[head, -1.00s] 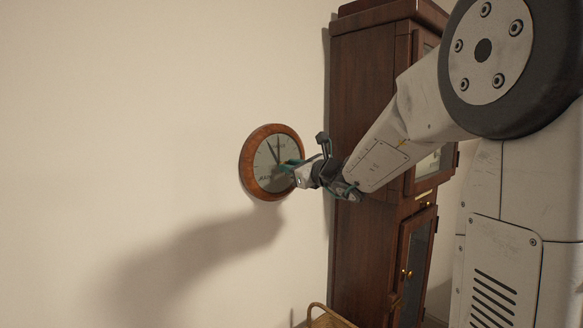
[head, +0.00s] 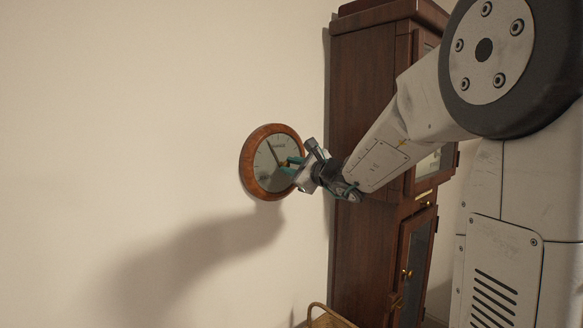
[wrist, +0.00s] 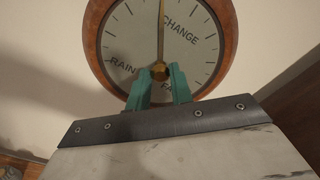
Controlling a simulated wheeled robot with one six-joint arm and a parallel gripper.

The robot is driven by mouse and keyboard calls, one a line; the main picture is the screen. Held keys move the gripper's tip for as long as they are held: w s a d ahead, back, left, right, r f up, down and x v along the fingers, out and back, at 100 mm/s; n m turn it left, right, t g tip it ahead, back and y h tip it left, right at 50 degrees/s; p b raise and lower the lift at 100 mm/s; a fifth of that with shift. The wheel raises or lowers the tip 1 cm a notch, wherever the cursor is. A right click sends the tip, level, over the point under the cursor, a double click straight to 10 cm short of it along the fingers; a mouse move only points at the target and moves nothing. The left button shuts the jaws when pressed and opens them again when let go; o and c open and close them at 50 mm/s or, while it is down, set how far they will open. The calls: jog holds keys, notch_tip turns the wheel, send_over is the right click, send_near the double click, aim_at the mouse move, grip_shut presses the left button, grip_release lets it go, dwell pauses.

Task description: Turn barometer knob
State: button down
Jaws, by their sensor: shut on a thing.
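The barometer (head: 247,172) hangs on the wall, a round dial in an orange-brown wooden rim. It also shows in the wrist view (wrist: 229,38), where the dial reads "CHANGE" and "RAIN" and a hand points to the top of the picture. Its brass knob (wrist: 159,71) is at the dial's centre. My gripper (head: 288,165) is at the dial face, with its teal fingers on either side of the knob in the wrist view (wrist: 160,85). The fingers are shut on the knob and partly cover the lower dial lettering.
A wicker basket handle (head: 320,308) shows at the bottom. The wall (head: 120,120) left of the barometer is clear.

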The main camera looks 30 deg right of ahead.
dwell(0.4)
jog(key=c, duration=1.2)
grip_release()
jog(key=shift+c, duration=0.2)
jog(key=s+d, duration=0.1)
jog(key=s, duration=0.6)
jog(key=shift+s+d, duration=0.2)
jog(key=shift+s, duration=0.15)
